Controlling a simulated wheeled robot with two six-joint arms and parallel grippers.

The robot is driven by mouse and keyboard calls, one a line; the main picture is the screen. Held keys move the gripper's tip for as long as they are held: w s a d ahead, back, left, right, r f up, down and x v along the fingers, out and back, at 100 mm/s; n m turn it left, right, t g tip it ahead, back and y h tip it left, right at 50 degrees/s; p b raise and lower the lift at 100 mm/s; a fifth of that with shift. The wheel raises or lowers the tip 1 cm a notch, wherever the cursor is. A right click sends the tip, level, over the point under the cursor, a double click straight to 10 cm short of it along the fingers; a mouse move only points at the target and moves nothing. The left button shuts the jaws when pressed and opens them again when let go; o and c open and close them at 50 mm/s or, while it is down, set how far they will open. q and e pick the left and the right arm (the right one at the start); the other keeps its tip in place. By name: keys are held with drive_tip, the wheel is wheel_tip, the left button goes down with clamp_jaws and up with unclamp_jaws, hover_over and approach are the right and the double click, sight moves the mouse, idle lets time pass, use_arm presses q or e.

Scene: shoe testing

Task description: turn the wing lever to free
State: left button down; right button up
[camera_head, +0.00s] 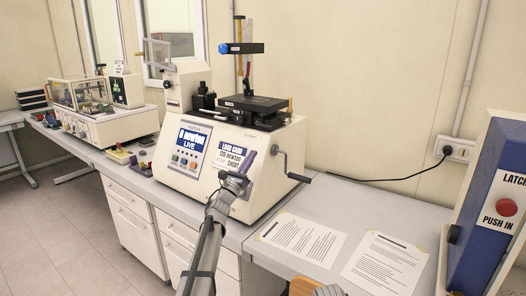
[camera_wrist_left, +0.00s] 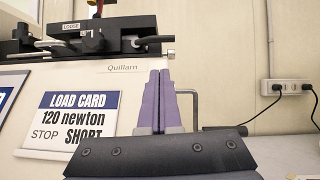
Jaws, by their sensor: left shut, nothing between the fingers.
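The cream test machine (camera_head: 262,143) stands on the bench, with a black stage (camera_head: 254,103) on its top. In the left wrist view a small "LOOSE" label (camera_wrist_left: 71,27) sits by black fittings, with a black lever-like part (camera_wrist_left: 150,40) ending in a pale tip. I cannot tell surely which part is the wing lever. My left gripper (camera_head: 247,162) is shut and empty, in front of the machine's right front, below the stage. Its purple fingers also show in the left wrist view (camera_wrist_left: 160,92), pointing up below the black fittings.
A crank handle (camera_head: 290,170) sticks out at the machine's right, close to my left gripper. A load card (camera_head: 231,156) reads 120 newton, SHORT. Two paper sheets (camera_head: 303,238) lie on the bench. A blue latch box (camera_head: 487,205) stands at the far right.

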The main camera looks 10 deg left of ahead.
use_arm(q)
drive_tip(key=shift+m+h, duration=0.5)
drive_tip(key=shift+m, duration=0.2)
drive_tip(key=p+x, duration=0.2)
drive_tip(key=x, duration=0.2)
drive_tip(key=p+x, duration=0.3)
drive_tip(key=x, duration=0.2)
drive_tip(key=shift+r+p, duration=0.3)
drive_tip(key=shift+r, duration=0.15)
use_arm(e)
wheel_tip(320, 180, up, 5)
drive_tip(key=shift+f, duration=0.1)
use_arm(q)
drive_tip(key=shift+d, duration=0.1)
drive_tip(key=shift+d+r+n+t+y, duration=0.1)
drive_tip(key=shift+r+n+t+y, duration=0.2)
drive_tip(key=shift+n, duration=0.4)
use_arm(e)
drive_tip(key=shift+r, duration=0.3)
